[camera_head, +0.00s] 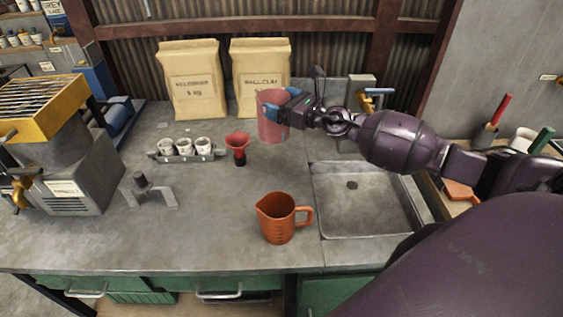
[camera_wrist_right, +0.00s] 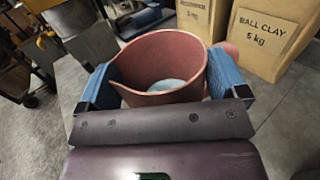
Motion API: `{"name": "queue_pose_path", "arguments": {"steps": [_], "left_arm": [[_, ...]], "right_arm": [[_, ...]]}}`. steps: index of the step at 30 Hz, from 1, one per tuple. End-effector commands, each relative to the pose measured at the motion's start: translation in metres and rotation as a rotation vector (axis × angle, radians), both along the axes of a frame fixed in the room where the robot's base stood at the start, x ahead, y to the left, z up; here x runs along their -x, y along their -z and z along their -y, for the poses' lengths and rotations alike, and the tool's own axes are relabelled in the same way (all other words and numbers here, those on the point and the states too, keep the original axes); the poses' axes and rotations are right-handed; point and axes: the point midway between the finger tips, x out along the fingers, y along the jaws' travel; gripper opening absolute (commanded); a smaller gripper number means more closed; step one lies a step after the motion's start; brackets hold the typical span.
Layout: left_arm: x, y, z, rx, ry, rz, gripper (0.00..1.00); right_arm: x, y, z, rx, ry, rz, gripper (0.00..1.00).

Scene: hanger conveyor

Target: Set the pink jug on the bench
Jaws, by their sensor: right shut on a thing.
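The pink jug (camera_head: 272,128) is upright at the back of the bench (camera_head: 235,215), in front of the right clay bag. My right gripper (camera_head: 277,104) is shut on the jug, with its blue fingers at the upper part. In the right wrist view the jug (camera_wrist_right: 160,65) sits between the two blue fingers (camera_wrist_right: 160,86), its open mouth showing and a pale patch at its bottom. I cannot tell whether its base touches the bench. My left gripper is not in view.
An orange jug (camera_head: 278,222) stands at the front, beside the sink (camera_head: 365,205). A red funnel (camera_head: 238,145), a rack of white cups (camera_head: 185,149) and a grey bracket (camera_head: 150,192) are to the left. Two bags (camera_head: 190,80) stand behind. The front left-centre bench is clear.

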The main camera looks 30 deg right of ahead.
Motion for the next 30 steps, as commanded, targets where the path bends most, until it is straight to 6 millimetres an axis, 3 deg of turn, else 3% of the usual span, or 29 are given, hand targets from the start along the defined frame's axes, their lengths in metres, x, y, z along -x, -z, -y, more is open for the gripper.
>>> {"name": "queue_pose_path", "arguments": {"steps": [8, 14, 24, 30], "left_arm": [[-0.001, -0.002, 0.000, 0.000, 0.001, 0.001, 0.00], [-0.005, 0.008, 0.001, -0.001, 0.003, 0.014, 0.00], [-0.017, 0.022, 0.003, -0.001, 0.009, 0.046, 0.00], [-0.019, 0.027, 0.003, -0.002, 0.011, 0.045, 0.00]], "right_arm": [[0.003, 0.019, 0.005, -0.006, 0.014, -0.005, 0.40], [0.002, 0.050, 0.004, -0.007, 0.012, -0.004, 0.40], [0.002, 0.121, 0.005, -0.006, 0.013, -0.006, 0.40], [0.002, 0.143, 0.005, -0.003, 0.011, -0.004, 0.40]]}}
